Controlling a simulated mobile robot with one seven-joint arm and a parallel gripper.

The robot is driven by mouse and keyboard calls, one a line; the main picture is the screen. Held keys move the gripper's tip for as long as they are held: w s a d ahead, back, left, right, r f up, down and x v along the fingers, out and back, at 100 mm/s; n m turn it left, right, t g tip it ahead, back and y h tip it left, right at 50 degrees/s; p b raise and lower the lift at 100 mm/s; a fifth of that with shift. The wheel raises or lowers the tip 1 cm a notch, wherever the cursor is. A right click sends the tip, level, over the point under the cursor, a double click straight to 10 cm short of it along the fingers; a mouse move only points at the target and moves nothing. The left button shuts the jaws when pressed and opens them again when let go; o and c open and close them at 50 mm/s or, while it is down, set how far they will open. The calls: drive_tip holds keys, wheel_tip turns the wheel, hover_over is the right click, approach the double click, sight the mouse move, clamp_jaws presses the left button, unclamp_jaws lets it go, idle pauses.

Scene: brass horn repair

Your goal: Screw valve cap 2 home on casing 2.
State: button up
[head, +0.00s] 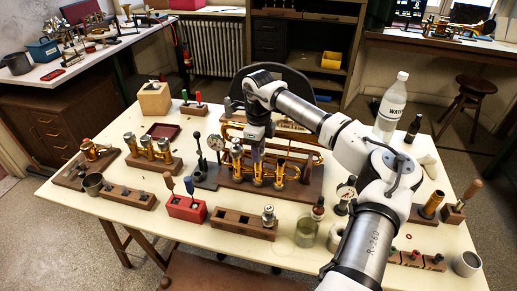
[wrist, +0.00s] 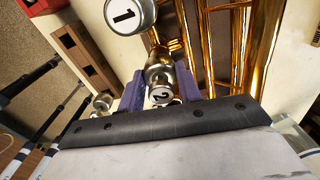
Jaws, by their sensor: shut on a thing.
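My gripper (head: 256,150) points down over the middle of the horn (head: 295,140). In the wrist view its purple fingers (wrist: 160,92) are shut on valve cap 2 (wrist: 161,94), a silver piece with a "2" on its top. Casing 2 (head: 258,176) is the middle brass tube, directly below the gripper. Whether the cap's thread has engaged the casing is hidden by the fingers. Valve 1 (head: 237,152), to the left, bears a silver cap marked "1" (wrist: 129,13). Casing 3 (head: 280,172) is to the right.
A wooden slotted rack (head: 227,223) in front has a silver piece (head: 268,214) at its right end. A red block with tools (head: 187,208), a dial gauge (head: 216,142) and a glass jar (head: 306,232) stand around the horn. A water bottle (head: 391,105) is behind my arm.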

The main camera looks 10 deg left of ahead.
drive_tip(key=shift+o, duration=1.2)
drive_tip(key=c, duration=0.4)
drive_tip(key=shift+o, duration=0.2)
drive_tip(key=m+b, duration=0.1)
drive_tip(key=m, duration=0.4)
drive_tip(key=m, duration=0.3)
drive_tip(key=shift+f+b, duration=0.1)
drive_tip(key=shift+b, duration=0.2)
drive_tip(key=shift+m, duration=1.1)
drive_tip(key=m+b, duration=0.1)
drive_tip(key=m, duration=0.1)
drive_tip(key=shift+m, duration=1.6)
